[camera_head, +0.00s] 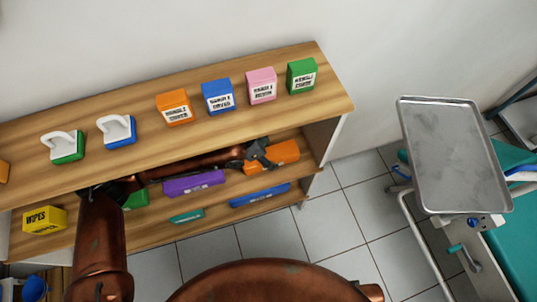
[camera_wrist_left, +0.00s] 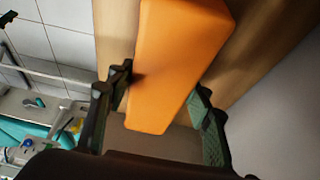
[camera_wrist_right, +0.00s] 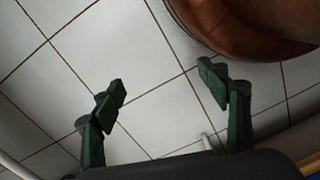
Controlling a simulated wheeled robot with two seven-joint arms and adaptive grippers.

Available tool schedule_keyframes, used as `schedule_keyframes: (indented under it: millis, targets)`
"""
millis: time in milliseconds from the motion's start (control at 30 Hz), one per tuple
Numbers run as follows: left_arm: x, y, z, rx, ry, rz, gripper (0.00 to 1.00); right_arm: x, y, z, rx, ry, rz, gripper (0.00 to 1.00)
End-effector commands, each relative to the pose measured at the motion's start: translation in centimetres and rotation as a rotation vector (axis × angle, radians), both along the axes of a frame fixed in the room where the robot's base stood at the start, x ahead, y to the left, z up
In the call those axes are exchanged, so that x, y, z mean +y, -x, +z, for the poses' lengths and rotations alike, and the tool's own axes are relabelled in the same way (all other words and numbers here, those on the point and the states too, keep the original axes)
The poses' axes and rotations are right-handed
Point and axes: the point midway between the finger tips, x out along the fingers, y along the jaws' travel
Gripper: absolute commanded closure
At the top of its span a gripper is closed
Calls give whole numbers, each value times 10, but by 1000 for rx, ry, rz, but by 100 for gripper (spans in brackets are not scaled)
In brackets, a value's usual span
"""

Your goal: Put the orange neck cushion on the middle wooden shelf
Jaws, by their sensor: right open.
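The orange neck cushion (camera_head: 284,151) is a plain block at the right end of the wooden shelf unit, at the level of the middle wooden shelf (camera_head: 312,150) under the top board. My left gripper (camera_head: 257,152) reaches in below the top board to its left end. In the left wrist view the cushion (camera_wrist_left: 180,60) lies between my left fingertips (camera_wrist_left: 162,80), over wood. The fingertips are close to its sides; whether they press on it cannot be told. My right gripper (camera_wrist_right: 160,82) is open and empty above the tiled floor.
Boxes in orange (camera_head: 174,107), blue (camera_head: 218,97), pink (camera_head: 261,86) and green (camera_head: 301,76) stand on the top board. A purple item (camera_head: 194,184) lies left of the cushion, a blue one (camera_head: 260,195) below it. A metal tray (camera_head: 455,155) stands right, across open floor.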

Motion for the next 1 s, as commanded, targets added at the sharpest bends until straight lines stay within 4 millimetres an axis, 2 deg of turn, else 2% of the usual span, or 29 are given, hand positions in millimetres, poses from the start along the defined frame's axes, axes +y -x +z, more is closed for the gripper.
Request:
schedule_keyframes:
  millis: [267, 633, 667, 900, 1000]
  targets:
    - [0, 0, 0, 0, 0, 0, 35, 0, -1, 0, -2, 0, -1, 32]
    - [0, 0, 2, -1, 0, -1, 35, 0, 1, -2, 6, 0, 0, 32]
    - [1, 0, 4, -1, -1, 0, 35, 0, -1, 4, -1, 0, 0, 32]
    - [6, 2, 19, -3, -1, 1, 35, -7, 5, -33, -3, 12, 3, 32]
    - [25, 8, 17, 0, -3, 5, 35, -11, 9, -51, -3, 18, 3, 32]
